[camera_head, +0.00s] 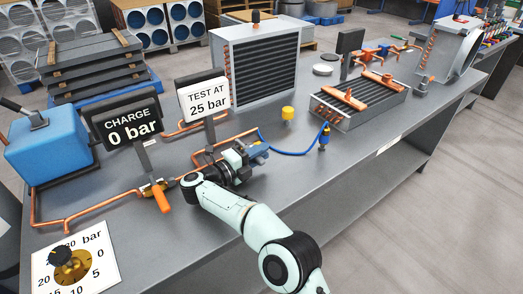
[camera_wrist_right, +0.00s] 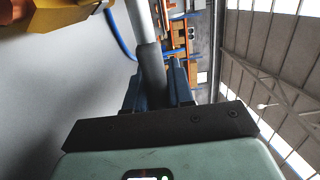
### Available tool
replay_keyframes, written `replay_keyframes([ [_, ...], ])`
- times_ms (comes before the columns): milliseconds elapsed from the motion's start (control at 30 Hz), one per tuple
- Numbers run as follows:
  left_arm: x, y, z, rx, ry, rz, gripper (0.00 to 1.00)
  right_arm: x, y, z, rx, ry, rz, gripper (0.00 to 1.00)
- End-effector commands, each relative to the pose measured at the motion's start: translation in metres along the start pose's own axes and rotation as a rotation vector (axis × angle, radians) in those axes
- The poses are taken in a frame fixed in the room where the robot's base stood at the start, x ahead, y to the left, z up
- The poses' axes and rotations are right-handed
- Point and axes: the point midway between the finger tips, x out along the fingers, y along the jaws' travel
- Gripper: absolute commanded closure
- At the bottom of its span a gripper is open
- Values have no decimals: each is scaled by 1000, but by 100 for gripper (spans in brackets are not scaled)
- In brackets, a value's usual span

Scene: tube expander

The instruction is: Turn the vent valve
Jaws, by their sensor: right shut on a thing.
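I cannot tell whether this rod belongs to the vent valve. A valve with an orange lever (camera_head: 162,199) sits on the copper line, left of the gripper and apart from it. My left gripper is not in view.
Signs read "CHARGE 0 bar" (camera_head: 127,126) and "TEST AT 25 bar" (camera_head: 205,98). A pressure dial (camera_head: 75,268) is at bottom left. A blue hose (camera_head: 285,152) and a yellow cap (camera_head: 288,113) are right of the gripper. The bench front (camera_head: 330,190) is clear.

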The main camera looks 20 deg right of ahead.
Motion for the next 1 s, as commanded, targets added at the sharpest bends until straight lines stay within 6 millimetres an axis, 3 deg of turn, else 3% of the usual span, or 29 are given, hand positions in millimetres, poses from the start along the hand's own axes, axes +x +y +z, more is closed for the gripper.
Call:
replay_keyframes([
  [800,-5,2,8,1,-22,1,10,-7,0,-2,-1,85,0,100],
  [833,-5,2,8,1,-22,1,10,-7,0,-2,-1,85,0,68],
  [867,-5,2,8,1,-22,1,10,-7,0,-2,-1,84,0,58],
  [1000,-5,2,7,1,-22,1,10,-7,0,-1,0,83,0,56],
])
